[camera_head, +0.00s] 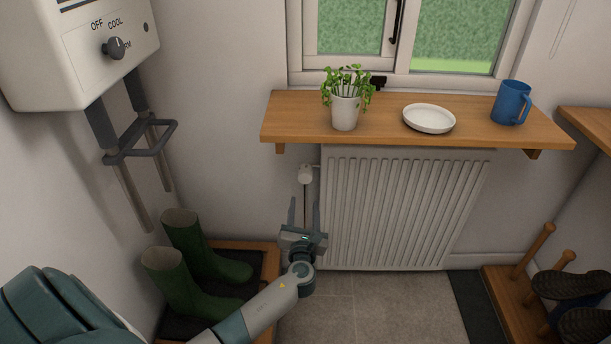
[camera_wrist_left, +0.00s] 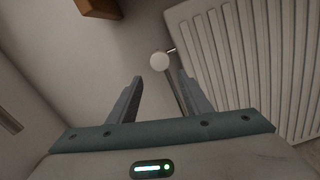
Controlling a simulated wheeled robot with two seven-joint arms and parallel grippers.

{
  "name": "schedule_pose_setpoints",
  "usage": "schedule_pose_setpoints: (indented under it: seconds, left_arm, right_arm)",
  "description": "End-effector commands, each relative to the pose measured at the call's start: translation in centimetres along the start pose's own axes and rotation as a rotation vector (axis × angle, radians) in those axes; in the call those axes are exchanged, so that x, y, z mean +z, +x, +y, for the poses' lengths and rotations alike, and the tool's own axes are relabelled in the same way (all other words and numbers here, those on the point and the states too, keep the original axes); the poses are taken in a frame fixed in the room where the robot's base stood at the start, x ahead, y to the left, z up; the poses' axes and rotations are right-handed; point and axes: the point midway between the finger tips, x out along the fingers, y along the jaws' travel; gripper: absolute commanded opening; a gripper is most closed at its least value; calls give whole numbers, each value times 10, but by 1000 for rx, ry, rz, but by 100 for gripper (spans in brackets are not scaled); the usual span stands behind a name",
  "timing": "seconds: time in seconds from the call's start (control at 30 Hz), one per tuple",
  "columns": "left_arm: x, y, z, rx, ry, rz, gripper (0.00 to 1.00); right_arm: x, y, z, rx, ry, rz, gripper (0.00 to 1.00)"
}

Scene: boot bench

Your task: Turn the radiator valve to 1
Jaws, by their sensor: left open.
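The radiator valve (camera_head: 306,174) is a small white round knob at the upper left of the white radiator (camera_head: 400,210), on a thin pipe. It also shows in the left wrist view (camera_wrist_left: 160,61), beyond my fingertips and roughly between their lines. Any numbers on the valve are too small to read. My left gripper (camera_head: 304,205) is open and empty, just below the valve in the head view, and apart from it. Its two fingers also show in the left wrist view (camera_wrist_left: 159,82), spread apart. My right gripper is not in view.
A wooden shelf (camera_head: 390,132) juts out above the radiator, with a potted plant (camera_head: 345,108), a white dish (camera_head: 429,119) and a blue mug (camera_head: 511,103). Green boots (camera_head: 193,250) stand at lower left. A white heater box (camera_head: 75,50) hangs at upper left.

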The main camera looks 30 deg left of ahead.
Motion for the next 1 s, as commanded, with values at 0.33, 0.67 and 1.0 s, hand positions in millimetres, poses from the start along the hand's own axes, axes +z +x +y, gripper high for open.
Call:
schedule_pose_setpoints:
  seconds: [0.33,0.67,1.0]
  left_arm:
    - [0,58,1,3,1,0,45]
    - [-1,117,0,2,1,0,45]
    - [-1,153,1,1,1,0,45]
  right_arm:
    - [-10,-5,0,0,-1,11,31]
    - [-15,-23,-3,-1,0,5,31]
    - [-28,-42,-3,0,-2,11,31]
